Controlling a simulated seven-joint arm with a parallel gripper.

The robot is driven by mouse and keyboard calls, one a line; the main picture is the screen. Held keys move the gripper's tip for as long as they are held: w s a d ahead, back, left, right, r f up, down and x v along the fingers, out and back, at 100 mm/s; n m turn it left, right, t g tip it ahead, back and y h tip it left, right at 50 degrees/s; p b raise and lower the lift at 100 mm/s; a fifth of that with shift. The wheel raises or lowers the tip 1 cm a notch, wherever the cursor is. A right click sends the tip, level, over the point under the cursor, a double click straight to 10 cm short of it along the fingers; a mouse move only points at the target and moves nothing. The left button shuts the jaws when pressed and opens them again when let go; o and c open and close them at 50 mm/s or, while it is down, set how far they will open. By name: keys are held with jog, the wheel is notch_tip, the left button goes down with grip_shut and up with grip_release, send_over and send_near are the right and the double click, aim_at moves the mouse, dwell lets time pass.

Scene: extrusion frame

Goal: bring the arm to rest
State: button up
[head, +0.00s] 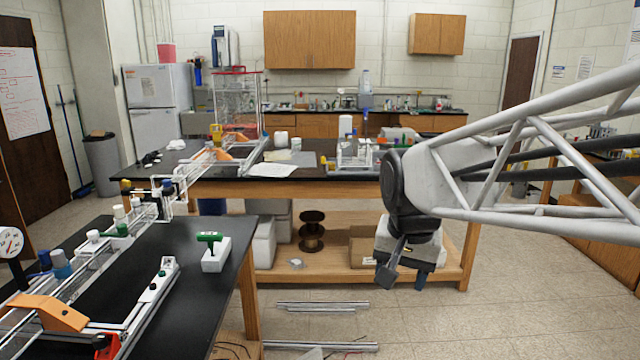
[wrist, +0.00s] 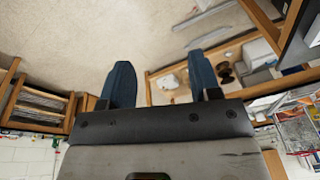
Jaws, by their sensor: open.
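My arm reaches in from the right in the head view, and my gripper (head: 402,279) hangs at its end, over the floor in front of the far bench. In the wrist view, my gripper (wrist: 162,85) shows two blue fingers set apart, with nothing between them but floor and part of a wooden shelf behind. It is open and empty. It touches nothing that I can see.
A far bench (head: 300,188) has a lower shelf with a spool (head: 312,232). Metal bars (head: 322,306) lie on the floor. Floor at the right is clear.

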jog(key=s+d+f+n, duration=0.2)
jog(key=s+f, duration=0.1)
jog(key=s, duration=0.4)
jog(key=s+d+f+n, duration=0.1)
jog(key=s+d+f, duration=0.2)
jog(key=s, duration=0.5)
jog(key=shift+f+n, duration=0.4)
jog(key=shift+f, duration=0.1)
dwell(2.8)
